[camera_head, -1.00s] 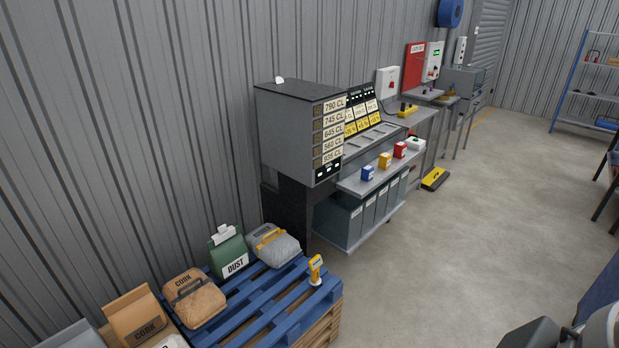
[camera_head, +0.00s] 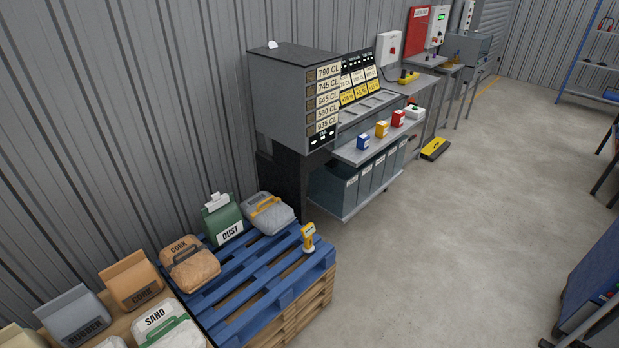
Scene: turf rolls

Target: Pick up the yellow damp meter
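The yellow damp meter (camera_head: 308,236) stands upright on a blue pallet (camera_head: 262,290), close to the pallet's right edge. It has a yellow body, a small dark face and a pale base. Nothing touches it. Neither of my grippers shows in the head view.
More bags, including SAND (camera_head: 160,325), are at lower left. A grey cabinet (camera_head: 290,100) stands behind.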

